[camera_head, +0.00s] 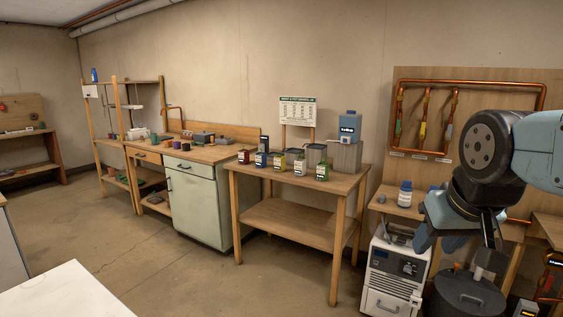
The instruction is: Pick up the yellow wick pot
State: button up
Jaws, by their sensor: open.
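The yellow wick pot (280,161) appears to be the small yellow-labelled container in the front row on the middle wooden table (272,175). It stands between a dark blue-labelled pot (262,159) and a pale pot (299,166); its details are too small to tell. A red pot (244,156) and a green pot (322,171) end the row. My gripper (456,240) hangs open at the right, in front of the grey cabinet area, well apart from the pots. Its fingertips are partly dark and hard to make out.
Grey boxes and a blue canister (350,127) stand behind the row, with a sign (298,111) at the back. A white machine (395,272) and a dark bin (467,298) stand at lower right. Floor in front of the table is clear.

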aim_at(279, 160)
jog(key=z, duration=0.05)
jog(key=i, duration=2)
jog(key=u, duration=1.45)
jog(key=i, duration=1.3)
jog(key=z, duration=1.7)
